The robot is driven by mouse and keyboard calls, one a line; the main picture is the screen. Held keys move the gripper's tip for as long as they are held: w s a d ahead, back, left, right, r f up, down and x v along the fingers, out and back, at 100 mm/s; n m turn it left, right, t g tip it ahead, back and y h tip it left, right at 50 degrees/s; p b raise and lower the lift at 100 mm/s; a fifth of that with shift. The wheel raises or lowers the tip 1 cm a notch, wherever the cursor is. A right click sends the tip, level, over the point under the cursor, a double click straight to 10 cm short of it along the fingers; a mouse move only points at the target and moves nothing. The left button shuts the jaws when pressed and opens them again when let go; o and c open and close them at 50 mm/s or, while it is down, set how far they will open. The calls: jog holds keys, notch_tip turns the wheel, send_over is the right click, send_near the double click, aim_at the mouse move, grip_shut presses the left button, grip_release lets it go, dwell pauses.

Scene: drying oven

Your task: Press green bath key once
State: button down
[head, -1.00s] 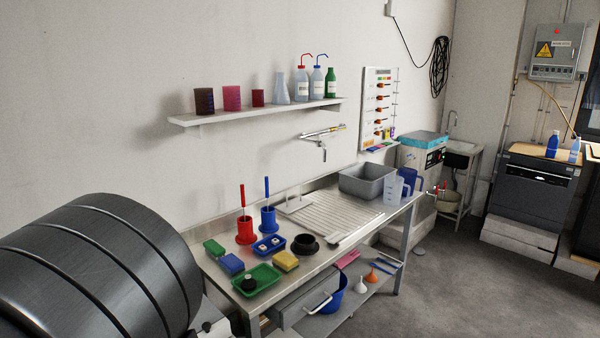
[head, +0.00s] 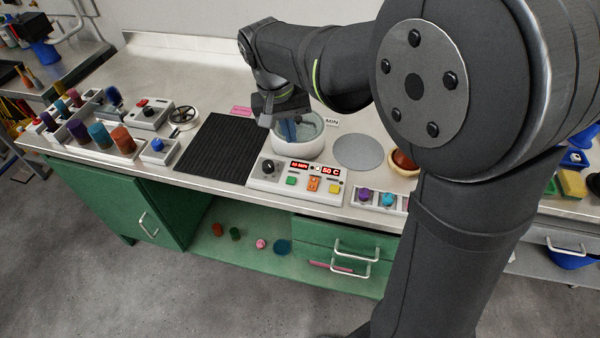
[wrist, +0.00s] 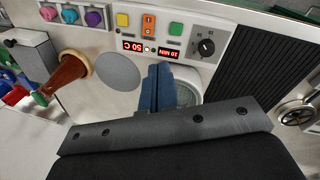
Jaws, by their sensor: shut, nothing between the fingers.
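The green key (head: 291,181) is on the front left of a white control panel (head: 262,184), beside an orange switch (head: 314,184) and a yellow key (head: 334,189). It also shows in the wrist view (wrist: 175,29). The panel's red displays (head: 331,171) read "10 MIN" and "50 C". The round white bath (head: 297,147) stands behind the panel. My gripper (head: 292,138) points down over the bath, behind the green key and apart from it. Its blue fingers (wrist: 159,70) are shut and empty. Part of the bath is hidden by them.
A black ribbed mat (head: 213,150) lies left of the panel, with a grey disc (head: 358,152) to the right. Coloured knobs (head: 388,200) sit right of the panel. A brown cone-shaped thing (wrist: 68,72) stands near the disc in the wrist view.

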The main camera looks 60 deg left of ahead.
aim_at(288, 180)
jog(key=f+n+t, duration=0.1)
jog(key=n, duration=0.3)
jog(key=f+n+t, duration=0.1)
jog(key=n+t, duration=0.1)
jog(key=n, duration=0.2)
jog(key=f+n+t, duration=0.2)
jog(key=n, duration=0.2)
jog(key=shift+s+a+f, duration=0.1)
jog(key=shift+s+a, duration=0.15)
jog(key=shift+s, duration=0.05)
jog(key=shift+f, duration=0.1)
jog(key=shift+f, duration=4.3)
jog(key=shift+f, duration=0.4)
